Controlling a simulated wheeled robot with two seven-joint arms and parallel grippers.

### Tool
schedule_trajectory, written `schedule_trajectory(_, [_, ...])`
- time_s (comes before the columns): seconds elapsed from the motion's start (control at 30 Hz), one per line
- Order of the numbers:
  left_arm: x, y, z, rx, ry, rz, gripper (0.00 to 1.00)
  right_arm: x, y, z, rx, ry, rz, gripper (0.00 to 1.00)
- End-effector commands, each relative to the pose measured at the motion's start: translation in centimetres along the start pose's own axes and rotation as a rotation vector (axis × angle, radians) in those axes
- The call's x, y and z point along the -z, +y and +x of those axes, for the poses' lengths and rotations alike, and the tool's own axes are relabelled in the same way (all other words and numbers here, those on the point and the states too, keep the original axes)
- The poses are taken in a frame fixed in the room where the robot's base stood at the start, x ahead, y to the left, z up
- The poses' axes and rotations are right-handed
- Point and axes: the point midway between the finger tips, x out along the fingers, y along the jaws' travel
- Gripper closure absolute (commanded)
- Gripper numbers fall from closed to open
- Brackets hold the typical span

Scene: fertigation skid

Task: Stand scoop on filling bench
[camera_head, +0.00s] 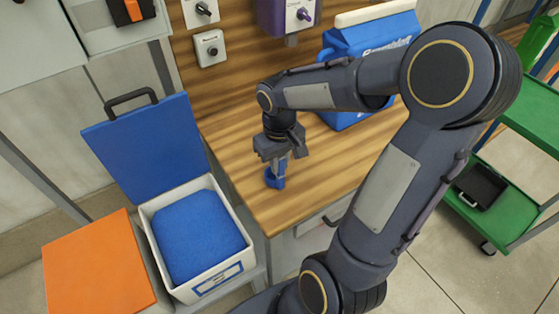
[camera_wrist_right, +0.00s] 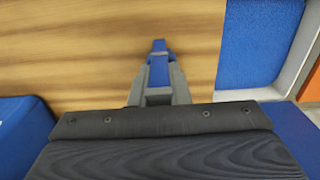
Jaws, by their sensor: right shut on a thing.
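The blue scoop (camera_head: 275,180) is at the wooden filling bench (camera_head: 230,130), near its front left part. It points downward under my right gripper (camera_head: 281,160), which is shut on it. In the right wrist view the scoop (camera_wrist_right: 158,65) shows between the fingers of my right gripper (camera_wrist_right: 158,85), with the bench top (camera_wrist_right: 80,60) behind it. I cannot tell whether the scoop's lower end touches the bench. My left gripper is not in view.
An open white bin (camera_head: 153,220) with blue contents (camera_head: 195,235) and a raised blue lid (camera_head: 145,145) stands left of the bench, beside an orange lid (camera_head: 98,265). A blue bag (camera_head: 370,40) stands at the bench's back right. A green cart (camera_head: 500,215) is at the right.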

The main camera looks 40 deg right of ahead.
Motion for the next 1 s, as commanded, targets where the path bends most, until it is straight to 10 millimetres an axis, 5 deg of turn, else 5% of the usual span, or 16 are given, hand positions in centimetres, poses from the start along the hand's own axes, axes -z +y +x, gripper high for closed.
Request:
schedule_trajectory(0.1, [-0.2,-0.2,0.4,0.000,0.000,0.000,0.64,0.0,0.0,0.5,0.000,0.000,0.000,1.00])
schedule_trajectory(0.13, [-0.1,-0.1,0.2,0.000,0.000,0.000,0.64,0.0,0.0,0.3,0.000,0.000,0.000,0.80])
schedule_trajectory(0.27, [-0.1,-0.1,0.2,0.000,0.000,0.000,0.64,0.0,0.0,0.3,0.000,0.000,0.000,0.63])
schedule_trajectory(0.67, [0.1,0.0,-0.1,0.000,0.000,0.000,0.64,0.1,0.0,-0.6,-0.001,0.003,0.000,0.62])
schedule_trajectory(1.0, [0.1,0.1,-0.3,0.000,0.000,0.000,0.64,0.1,0.0,-7.4,-0.001,0.006,-0.001,0.62])
